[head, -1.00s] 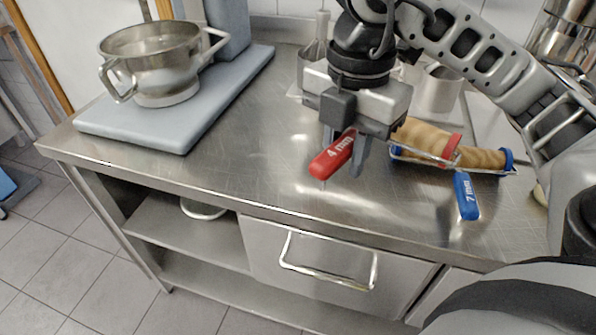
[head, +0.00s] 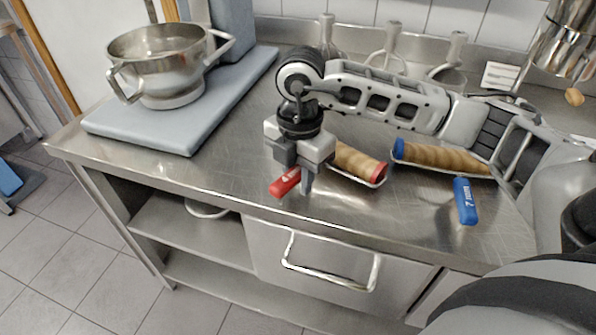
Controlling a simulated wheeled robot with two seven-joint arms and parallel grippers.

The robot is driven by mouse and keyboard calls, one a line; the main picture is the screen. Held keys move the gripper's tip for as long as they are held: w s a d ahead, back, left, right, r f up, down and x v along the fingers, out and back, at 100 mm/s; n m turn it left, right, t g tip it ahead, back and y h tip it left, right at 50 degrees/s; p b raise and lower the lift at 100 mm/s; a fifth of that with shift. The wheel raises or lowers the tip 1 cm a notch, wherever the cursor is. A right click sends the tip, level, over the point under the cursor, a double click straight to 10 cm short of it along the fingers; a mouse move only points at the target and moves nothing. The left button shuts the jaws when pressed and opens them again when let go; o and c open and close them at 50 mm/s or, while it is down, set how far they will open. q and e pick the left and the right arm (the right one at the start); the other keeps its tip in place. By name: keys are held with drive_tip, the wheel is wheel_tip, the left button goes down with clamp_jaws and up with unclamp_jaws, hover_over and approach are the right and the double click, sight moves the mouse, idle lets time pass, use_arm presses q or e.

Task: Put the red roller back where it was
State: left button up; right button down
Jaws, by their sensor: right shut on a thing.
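The red roller, with a red handle (head: 285,182) and a tan ridged cylinder with a red end cap (head: 357,163), is at the middle of the steel counter. My right gripper (head: 297,184) points down at the red handle and is shut on it. The gripper body hides part of the roller's frame, and I cannot tell whether the roller touches the counter. The blue roller (head: 445,158), with its blue handle (head: 466,201), lies to the right, apart from the red one. My left gripper is not in view.
A steel pot (head: 168,62) stands on a grey-blue board (head: 196,128) at the left. Utensils in holders (head: 391,42) and a small white card (head: 500,76) stand at the back. The counter front (head: 400,225) is clear. A drawer (head: 320,262) is below.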

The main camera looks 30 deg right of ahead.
sight(299, 167)
drive_tip(key=shift+f, duration=0.2)
drive_tip(key=c, duration=1.2)
unclamp_jaws()
drive_tip(key=shift+o, duration=0.2)
drive_tip(key=shift+r, duration=0.25)
wheel_tip(299, 167, up, 12)
drive_tip(key=shift+d, duration=0.15)
drive_tip(key=shift+f, duration=0.1)
